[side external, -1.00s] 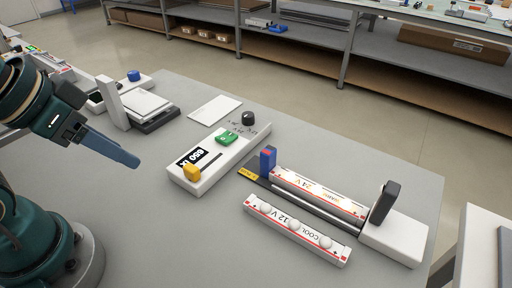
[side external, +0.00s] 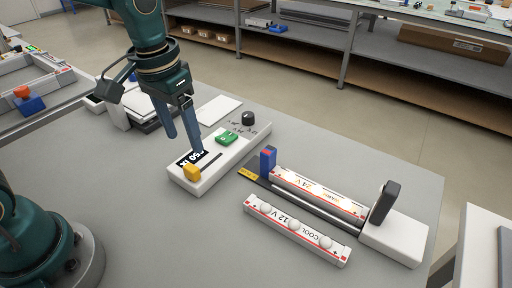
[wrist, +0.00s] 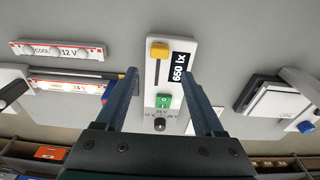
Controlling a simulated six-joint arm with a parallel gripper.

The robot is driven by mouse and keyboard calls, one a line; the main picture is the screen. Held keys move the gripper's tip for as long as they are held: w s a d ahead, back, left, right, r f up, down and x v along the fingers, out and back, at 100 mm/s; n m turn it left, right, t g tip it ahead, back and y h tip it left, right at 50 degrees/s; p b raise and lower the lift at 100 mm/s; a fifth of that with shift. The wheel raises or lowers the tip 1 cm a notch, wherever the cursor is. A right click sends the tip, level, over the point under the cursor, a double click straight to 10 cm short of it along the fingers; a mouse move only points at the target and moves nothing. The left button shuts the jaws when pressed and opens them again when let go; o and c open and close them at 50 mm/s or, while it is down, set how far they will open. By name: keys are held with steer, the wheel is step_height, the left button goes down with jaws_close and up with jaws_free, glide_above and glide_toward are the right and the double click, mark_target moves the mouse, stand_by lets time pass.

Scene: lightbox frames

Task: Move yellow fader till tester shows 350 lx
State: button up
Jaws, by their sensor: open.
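The white tester box (side external: 184,180) lies on the grey table. Its yellow fader (side external: 192,173) sits at the near end of a dark slot; it also shows in the wrist view (wrist: 159,50). The display (wrist: 181,66) reads 650 lx in the wrist view; in the side view my fingers partly cover it. A green block (side external: 227,139) and a black knob (side external: 248,118) are farther along the box. My gripper (side external: 183,138) is open and empty, pointing down above the display side of the box, apart from the fader. In the wrist view its two fingers (wrist: 164,84) stand either side of the box.
A light strip marked 24 V (side external: 318,194) sits in a holder with a blue block (side external: 267,161) and a black lever (side external: 384,203). A loose COOL 12 V strip (side external: 296,230) lies in front. A white card (side external: 220,110) lies behind the tester.

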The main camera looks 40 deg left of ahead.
mark_target(191, 167)
step_height(191, 167, down, 3)
steer(key=shift+d+f+g, duration=0.1)
steer(key=shift+f+g, duration=0.05)
steer(key=shift+g, duration=0.45)
steer(key=shift+f, duration=2.45)
steer(key=shift+c, duration=0.3)
jaws_close()
